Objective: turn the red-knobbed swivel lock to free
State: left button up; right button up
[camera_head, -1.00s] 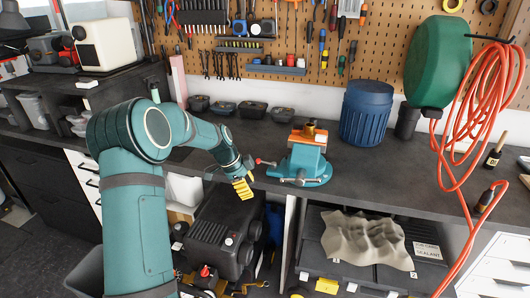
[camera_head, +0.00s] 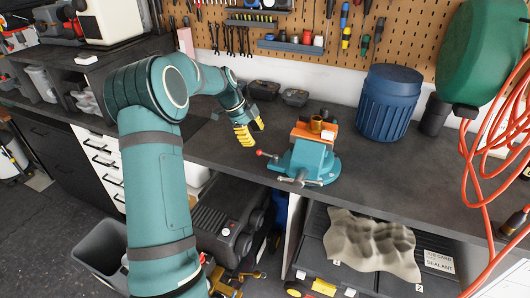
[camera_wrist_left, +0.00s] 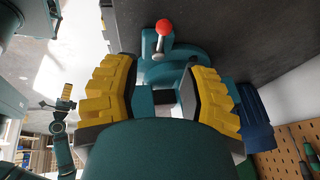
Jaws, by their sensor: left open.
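A teal bench vise (camera_head: 310,163) with orange jaws stands at the front edge of the dark bench. A small red knob (camera_head: 260,153) on a thin lever sticks out from its left side. In the left wrist view the red knob (camera_wrist_left: 164,27) and its metal lever show beyond my fingertips, against the teal vise body (camera_wrist_left: 180,62). My left gripper (camera_head: 249,130) has yellow ribbed fingers and is up and left of the knob, apart from it. In the wrist view its fingers (camera_wrist_left: 162,78) are spread, with nothing gripped. My right gripper (camera_wrist_left: 66,96) shows small at the left there.
A blue ribbed bin (camera_head: 388,103) and a dark cylinder (camera_head: 434,120) stand right of the vise. Small dark trays (camera_head: 295,97) line the back. A brass-coloured piece (camera_head: 316,124) sits at the vise top. Bare bench (camera_head: 215,146) lies left of the vise.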

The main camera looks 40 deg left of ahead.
aim_at(264, 154)
pick_arm(q)
jog(key=x, duration=0.8)
jog(key=shift+f, duration=0.1)
grip_shut()
